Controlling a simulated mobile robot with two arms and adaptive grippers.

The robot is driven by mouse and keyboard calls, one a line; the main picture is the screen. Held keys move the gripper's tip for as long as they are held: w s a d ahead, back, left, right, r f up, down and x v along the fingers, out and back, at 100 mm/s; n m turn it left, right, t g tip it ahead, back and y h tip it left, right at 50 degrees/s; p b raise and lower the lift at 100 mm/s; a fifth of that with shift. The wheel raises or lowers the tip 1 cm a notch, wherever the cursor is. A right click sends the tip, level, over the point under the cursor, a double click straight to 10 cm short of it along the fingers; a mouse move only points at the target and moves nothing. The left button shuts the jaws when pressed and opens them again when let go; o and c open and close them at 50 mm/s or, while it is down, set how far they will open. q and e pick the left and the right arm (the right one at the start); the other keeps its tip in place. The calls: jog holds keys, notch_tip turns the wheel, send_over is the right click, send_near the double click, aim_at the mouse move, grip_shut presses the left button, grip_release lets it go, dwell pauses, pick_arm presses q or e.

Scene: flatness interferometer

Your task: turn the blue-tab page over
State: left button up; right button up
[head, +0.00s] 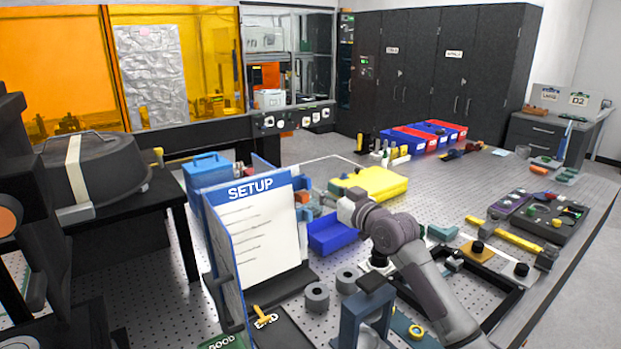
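A white page headed SETUP (256,235), with a blue band along its top, stands nearly upright on a dark stand left of the middle. A blue-edged panel (222,255) stands at its left side, seen at a steep angle. Which part is the tab cannot be made out. My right arm comes in from the lower right. Its end, with the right gripper (350,206), is to the right of the page, apparently apart from it. The fingers are too small and turned away to tell open from shut. My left gripper is not in view.
A blue bin (333,233) and a yellow case (370,183) are behind the stand. Grey rings (317,297) and a blue frame (366,315) are in front. A blue toolbox (207,170) is at left. The perforated table (440,187) has free room at back right.

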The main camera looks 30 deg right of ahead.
aim_at(309, 182)
jog(key=w, duration=0.4)
jog(key=w+a+p, duration=0.1)
jog(key=w, duration=0.2)
jog(key=shift+f, duration=0.15)
grip_shut()
